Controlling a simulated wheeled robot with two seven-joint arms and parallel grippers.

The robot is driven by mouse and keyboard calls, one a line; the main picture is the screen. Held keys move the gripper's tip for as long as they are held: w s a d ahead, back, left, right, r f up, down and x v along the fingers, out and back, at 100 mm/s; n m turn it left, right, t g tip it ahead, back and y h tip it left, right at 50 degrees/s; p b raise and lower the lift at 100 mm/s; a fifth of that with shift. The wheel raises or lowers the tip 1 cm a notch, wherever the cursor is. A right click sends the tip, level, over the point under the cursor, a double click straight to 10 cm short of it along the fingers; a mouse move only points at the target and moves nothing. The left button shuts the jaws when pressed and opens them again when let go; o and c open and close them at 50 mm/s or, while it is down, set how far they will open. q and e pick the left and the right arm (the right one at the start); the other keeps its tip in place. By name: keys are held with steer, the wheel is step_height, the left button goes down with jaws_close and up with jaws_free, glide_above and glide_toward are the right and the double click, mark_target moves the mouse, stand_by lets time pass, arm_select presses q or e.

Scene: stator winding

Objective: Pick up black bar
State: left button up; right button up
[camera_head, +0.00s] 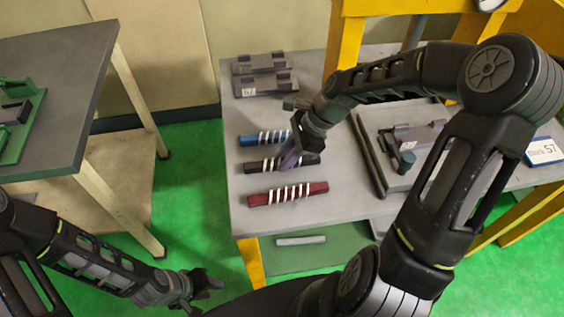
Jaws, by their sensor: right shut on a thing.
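The black bar (255,167) with white windings lies on the grey table between a blue bar (248,140) and a red bar (258,199), both also wound in white. My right gripper (291,158) comes down over the right part of the black bar and is shut on it. The gripper hides some of the windings, and the bar still appears to be at table level. My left gripper (207,284) is low at the bottom left, empty and away from the bars, with its fingers seemingly apart.
The grey table (235,222) also carries dark fixtures (262,75) at the back and a grey plate with parts (408,180) on the right. Another table (60,110) is on the left, with green floor between.

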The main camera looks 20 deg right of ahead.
jaws_close()
stand_by(0.3)
steer(key=shift+r, duration=0.25)
step_height(320, 180, up, 10)
steer(key=shift+f, duration=0.2)
stand_by(0.6)
